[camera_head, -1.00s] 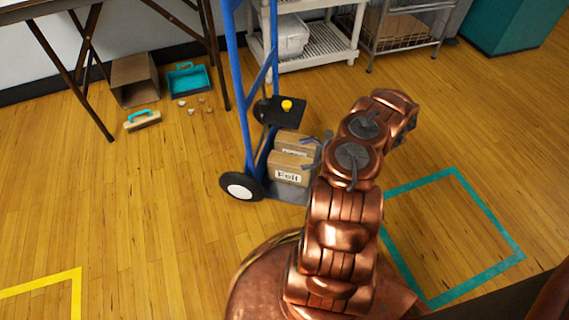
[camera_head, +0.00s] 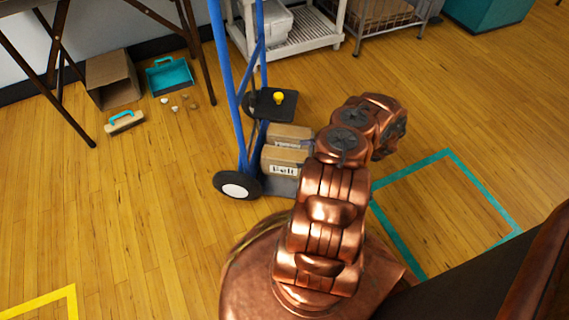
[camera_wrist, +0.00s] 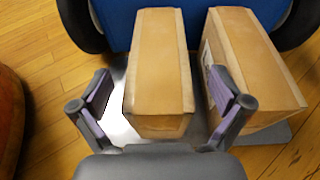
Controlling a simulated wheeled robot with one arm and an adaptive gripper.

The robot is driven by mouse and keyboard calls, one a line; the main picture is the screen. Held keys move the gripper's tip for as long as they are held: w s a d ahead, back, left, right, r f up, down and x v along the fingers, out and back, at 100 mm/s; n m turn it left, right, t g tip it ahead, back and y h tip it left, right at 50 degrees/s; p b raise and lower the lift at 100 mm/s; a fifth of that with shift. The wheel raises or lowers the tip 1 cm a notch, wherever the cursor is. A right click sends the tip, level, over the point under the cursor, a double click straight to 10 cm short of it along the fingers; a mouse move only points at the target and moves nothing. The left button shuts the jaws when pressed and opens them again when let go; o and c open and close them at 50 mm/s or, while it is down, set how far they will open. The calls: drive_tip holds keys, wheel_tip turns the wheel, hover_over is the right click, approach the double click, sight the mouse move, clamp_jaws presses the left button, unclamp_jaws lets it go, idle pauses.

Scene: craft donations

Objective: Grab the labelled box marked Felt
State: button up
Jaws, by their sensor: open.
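The box marked Felt (camera_head: 284,160) is a brown carton with a white label, standing on the base plate of a blue hand truck (camera_head: 244,150). A second labelled carton (camera_head: 291,137) stands just behind it. In the wrist view, the carton in the middle (camera_wrist: 158,70) appears to be the Felt box; its label is out of sight there. The second carton (camera_wrist: 252,75) is to its right, with a narrow gap between. My gripper (camera_wrist: 160,76) is open, with one finger on each side of the middle carton. The right finger is at the gap. I cannot tell whether either finger touches.
A brush (camera_head: 124,122), a teal dustpan (camera_head: 166,77) and an open carton (camera_head: 112,80) lie farther left. The teal-taped floor area is clear.

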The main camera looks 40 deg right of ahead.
sight(289, 155)
drive_tip(key=shift+b+x, duration=1)
drive_tip(key=shift+x, duration=1.3)
drive_tip(key=shift+r, duration=0.2)
drive_tip(key=c, duration=1.8)
drive_tip(key=shift+c, duration=0.3)
drive_tip(key=shift+r, duration=0.15)
